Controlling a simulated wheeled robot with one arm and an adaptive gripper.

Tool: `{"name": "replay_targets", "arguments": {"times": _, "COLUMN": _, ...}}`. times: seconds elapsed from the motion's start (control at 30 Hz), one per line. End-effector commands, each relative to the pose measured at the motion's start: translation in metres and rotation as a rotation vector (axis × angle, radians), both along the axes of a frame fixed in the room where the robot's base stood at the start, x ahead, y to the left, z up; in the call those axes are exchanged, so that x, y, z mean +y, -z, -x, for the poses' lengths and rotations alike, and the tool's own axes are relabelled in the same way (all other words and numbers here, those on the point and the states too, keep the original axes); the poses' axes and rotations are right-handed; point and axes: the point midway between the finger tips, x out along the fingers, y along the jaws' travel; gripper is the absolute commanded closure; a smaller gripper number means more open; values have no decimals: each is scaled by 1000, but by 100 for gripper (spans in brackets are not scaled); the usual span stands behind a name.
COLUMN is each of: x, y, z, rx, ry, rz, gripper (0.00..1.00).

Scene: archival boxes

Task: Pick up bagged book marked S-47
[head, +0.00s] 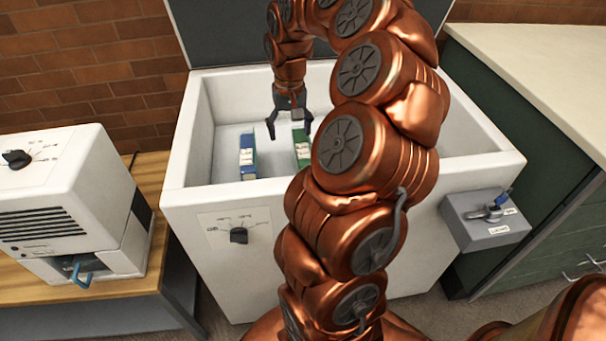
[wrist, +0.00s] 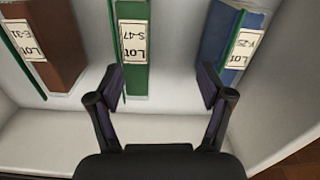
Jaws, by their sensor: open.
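The bagged book marked S-47 (wrist: 133,78) is green with a white label, standing in the white chest between two other books. In the head view the green book (head: 302,152) is partly hidden behind my arm. My gripper (head: 290,126) is open and empty inside the chest, just above the books. In the wrist view my gripper (wrist: 162,84) has its fingers spread, with the S-47 book ahead of them, nearer the left finger. I cannot tell the exact gap between fingertips and book.
The chest (head: 190,215) has high walls and a raised dark lid (head: 230,30). A white machine (head: 60,200) stands left.

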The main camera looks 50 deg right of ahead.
Motion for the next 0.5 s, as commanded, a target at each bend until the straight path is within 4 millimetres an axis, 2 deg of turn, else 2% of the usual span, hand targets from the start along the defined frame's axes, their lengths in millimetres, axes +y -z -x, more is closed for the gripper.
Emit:
{"name": "replay_targets", "arguments": {"times": 0.03, "x": -13, "y": 21, "z": 2, "rx": 2, "ry": 32, "rz": -1, "gripper": 21}}
{"name": "replay_targets", "arguments": {"times": 0.2, "x": -38, "y": 42, "z": 8, "rx": 12, "ry": 91, "rz": 6, "gripper": 21}}
{"name": "replay_targets", "arguments": {"times": 0.5, "x": -43, "y": 65, "z": 10, "rx": 12, "ry": 103, "rz": 7, "gripper": 21}}
